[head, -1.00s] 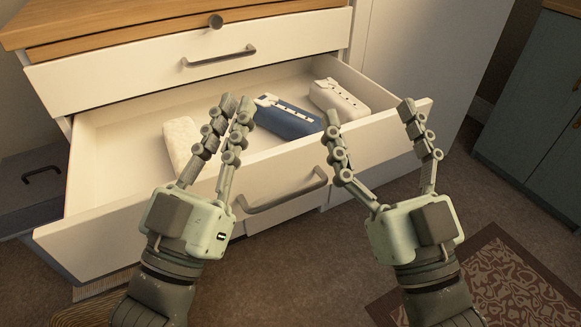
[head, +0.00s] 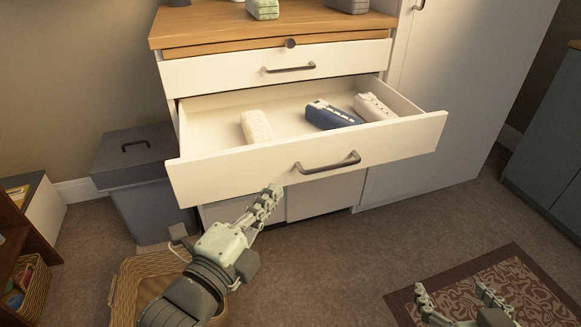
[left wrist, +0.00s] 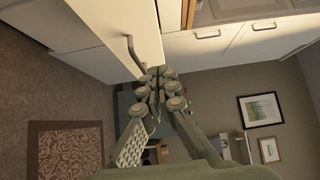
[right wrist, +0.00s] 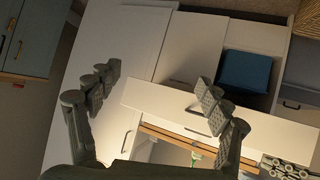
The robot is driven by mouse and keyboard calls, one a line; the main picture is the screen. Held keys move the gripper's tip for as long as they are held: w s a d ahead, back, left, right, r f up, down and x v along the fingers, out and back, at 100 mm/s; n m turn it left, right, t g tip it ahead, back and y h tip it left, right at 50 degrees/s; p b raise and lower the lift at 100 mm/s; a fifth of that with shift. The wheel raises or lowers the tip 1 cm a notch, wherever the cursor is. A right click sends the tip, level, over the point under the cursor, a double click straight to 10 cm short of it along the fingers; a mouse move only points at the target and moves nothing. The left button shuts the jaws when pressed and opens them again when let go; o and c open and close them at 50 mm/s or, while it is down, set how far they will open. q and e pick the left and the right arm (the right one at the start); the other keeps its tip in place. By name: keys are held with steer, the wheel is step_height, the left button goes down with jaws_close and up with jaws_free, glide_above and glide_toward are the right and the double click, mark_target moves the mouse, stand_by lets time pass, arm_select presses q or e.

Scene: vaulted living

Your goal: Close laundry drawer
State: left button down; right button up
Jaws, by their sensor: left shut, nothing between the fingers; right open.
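The laundry drawer (head: 215,178) is pulled out of the white cabinet, with a grey bar handle (head: 328,163) on its front. Inside lie a cream item (head: 256,127), a blue item (head: 331,115) and a whitish item (head: 374,107). My left gripper (head: 274,192) is shut and empty, its fingertips at the lower part of the drawer front, left of the handle; contact is unclear. The left wrist view shows the shut fingers (left wrist: 155,75) near the drawer's front and handle. My right gripper (head: 452,290) is open and empty, low at the right over the rug, away from the drawer.
A shut upper drawer (head: 230,71) is above, under a wooden top (head: 200,27). A grey lidded bin (head: 150,185) stands left of the cabinet, a wicker basket (head: 130,285) below my left arm. A patterned rug (head: 520,270) lies right. Floor before the cabinet is mostly clear.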

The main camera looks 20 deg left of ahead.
arm_select(q)
glide_toward(297, 144)
steer(key=w+d, duration=0.3)
steer(key=shift+w+a+r, duration=0.1)
steer(key=shift+w+a, duration=0.5)
steer(key=shift+w, duration=0.2)
steer(key=shift+w+a, duration=0.45)
steer(key=shift+w, duration=0.1)
arm_select(e)
steer(key=shift+w+a+r+t+y, duration=0.15)
steer(key=shift+a+r+t+y, duration=0.15)
steer(key=shift+a+r+t, duration=0.2)
